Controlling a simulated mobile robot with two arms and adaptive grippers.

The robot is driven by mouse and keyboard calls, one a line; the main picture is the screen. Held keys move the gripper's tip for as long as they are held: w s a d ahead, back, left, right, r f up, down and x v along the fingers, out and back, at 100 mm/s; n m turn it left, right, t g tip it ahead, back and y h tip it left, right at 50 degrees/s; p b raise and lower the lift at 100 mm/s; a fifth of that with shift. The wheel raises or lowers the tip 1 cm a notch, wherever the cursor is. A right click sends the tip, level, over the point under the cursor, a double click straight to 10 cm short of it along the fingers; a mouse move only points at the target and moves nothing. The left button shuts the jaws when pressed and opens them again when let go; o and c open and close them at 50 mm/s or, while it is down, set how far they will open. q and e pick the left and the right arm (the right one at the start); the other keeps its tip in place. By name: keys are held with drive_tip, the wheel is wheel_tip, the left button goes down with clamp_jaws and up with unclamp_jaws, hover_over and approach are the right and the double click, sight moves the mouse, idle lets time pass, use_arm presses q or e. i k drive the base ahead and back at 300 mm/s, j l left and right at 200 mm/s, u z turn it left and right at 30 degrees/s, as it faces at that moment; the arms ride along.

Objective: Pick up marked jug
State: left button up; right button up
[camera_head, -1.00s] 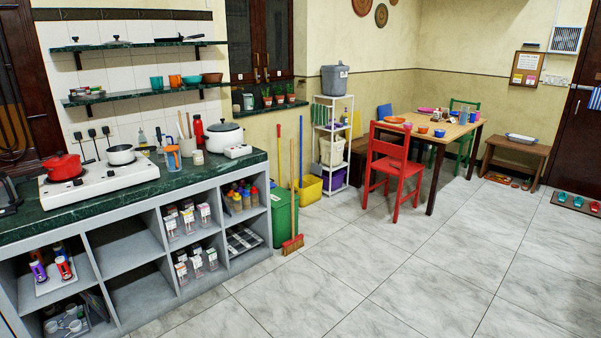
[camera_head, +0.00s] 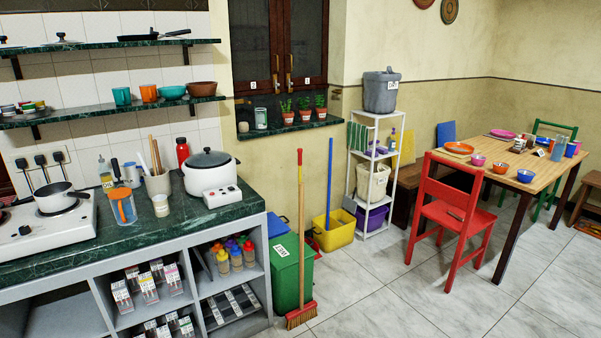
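A clear jug with an orange part (camera_head: 122,207) stands upright on the dark green counter (camera_head: 170,226), left of the utensil holder. A small pale jug-like vessel (camera_head: 261,119) stands on the window sill. I cannot make out a mark on either, so I cannot tell which one is the marked jug. A grey lidded container (camera_head: 380,93) with a white label stands on top of the white shelf rack (camera_head: 373,118). Neither of my grippers is in view.
A white rice cooker (camera_head: 211,178) and a stove (camera_head: 40,228) stand on the counter. A green bin (camera_head: 290,272), a broom (camera_head: 301,230) and a yellow bucket (camera_head: 333,231) stand right of it. A red chair (camera_head: 447,208) is by the table. Floor in front is clear.

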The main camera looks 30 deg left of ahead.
sight(121, 201)
drive_tip(key=i+u, duration=0.3)
drive_tip(key=i, duration=0.2)
drive_tip(key=i+u, duration=0.25)
drive_tip(key=i, duration=0.25)
drive_tip(key=i+l+u, duration=0.3)
drive_tip(key=i, duration=0.2)
drive_tip(key=i+l+u, duration=0.3)
drive_tip(key=i, duration=0.2)
drive_tip(key=j, duration=0.1)
